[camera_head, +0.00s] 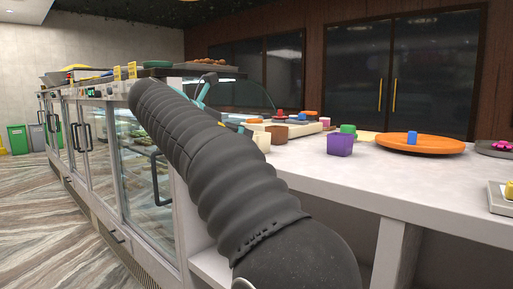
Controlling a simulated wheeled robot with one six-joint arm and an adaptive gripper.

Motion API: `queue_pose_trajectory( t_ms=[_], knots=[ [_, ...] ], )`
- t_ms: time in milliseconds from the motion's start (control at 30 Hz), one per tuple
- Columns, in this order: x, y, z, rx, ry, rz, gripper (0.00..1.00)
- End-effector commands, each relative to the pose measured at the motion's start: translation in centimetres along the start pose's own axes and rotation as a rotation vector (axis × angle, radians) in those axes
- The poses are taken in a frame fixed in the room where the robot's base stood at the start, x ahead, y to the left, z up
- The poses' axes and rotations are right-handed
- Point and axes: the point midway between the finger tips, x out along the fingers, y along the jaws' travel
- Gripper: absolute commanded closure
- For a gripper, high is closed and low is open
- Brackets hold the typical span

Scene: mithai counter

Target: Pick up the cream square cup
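A small cream cup (262,141) stands on the white counter near its left end, just right of my arm. My arm covers part of its left side. A brown cup (279,133) stands right behind it. My dark ribbed arm crosses the view from bottom right to upper left. A small dark and teal part (206,88) shows behind the arm, left of the cream cup, and may belong to my gripper. The fingers are not clear, and I cannot tell whether they are open or shut. I see no contact with the cup.
A purple square cup (340,145) and a green item (348,129) stand farther right. An orange plate (440,147) carries a blue piece (412,138). A tray with colored pieces lies behind the cups. Glass display cases (130,165) line the left. The counter's front right is mostly clear.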

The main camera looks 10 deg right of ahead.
Motion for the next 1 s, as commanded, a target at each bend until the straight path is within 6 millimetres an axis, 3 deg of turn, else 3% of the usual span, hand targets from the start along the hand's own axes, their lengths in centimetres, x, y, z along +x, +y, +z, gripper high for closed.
queue_pose_trajectory(
  t_ms=[100, 233, 567, 867, 1000],
  knots=[
    [2.5, -0.1, -0.2, 0.001, 0.000, -0.004, 0.10],
    [4.4, 0.0, -0.1, 0.002, 0.000, -0.003, 0.10],
    [6.2, 0.2, -0.2, 0.002, 0.001, -0.001, 0.10],
    [10.2, 0.7, -0.5, 0.003, 0.001, -0.003, 0.10],
    [10.8, 0.7, -0.4, 0.003, 0.001, 0.001, 0.10]
  ],
)
